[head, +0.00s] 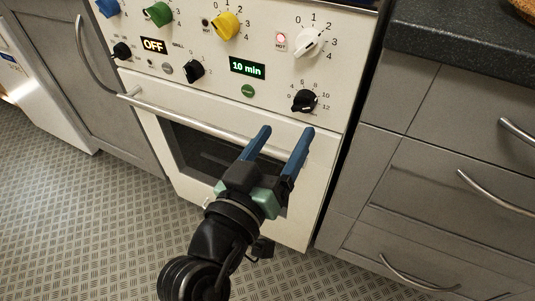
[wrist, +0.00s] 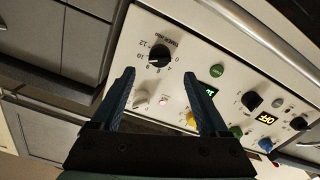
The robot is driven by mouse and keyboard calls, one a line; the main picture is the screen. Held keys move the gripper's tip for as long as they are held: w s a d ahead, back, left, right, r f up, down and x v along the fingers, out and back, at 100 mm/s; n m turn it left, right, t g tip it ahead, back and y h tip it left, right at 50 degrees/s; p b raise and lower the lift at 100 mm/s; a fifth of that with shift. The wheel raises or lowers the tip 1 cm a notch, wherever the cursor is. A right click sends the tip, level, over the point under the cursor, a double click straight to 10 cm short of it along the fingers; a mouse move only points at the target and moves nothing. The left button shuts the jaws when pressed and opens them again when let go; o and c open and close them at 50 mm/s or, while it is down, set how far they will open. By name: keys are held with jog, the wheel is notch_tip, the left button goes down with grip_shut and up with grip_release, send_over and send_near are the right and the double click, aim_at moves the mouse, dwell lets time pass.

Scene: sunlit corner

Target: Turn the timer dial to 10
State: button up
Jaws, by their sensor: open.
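The timer dial (head: 304,100) is a black knob at the lower right of the white cooker panel, with numbers up to 12 around it. The green display (head: 247,67) to its upper left reads "10 min". In the wrist view the dial (wrist: 159,56) lies just beyond the fingertips, roughly centred between them. My gripper (head: 284,131) has blue fingers spread wide, with nothing between them. In the head view it is in front of the oven door, below the dial and apart from it. In the wrist view both fingers of my gripper (wrist: 157,74) show.
A white knob (head: 308,42) with a lit red HOT lamp (head: 281,39) sits above the dial. A green button (head: 248,91) and another black knob (head: 194,71) are to the left. The oven door handle (head: 215,118) runs below the panel. Grey drawers (head: 440,160) stand at the right.

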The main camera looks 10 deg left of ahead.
jog(key=v, duration=0.5)
jog(key=shift+s+a, duration=0.1)
jog(key=shift+s, duration=0.1)
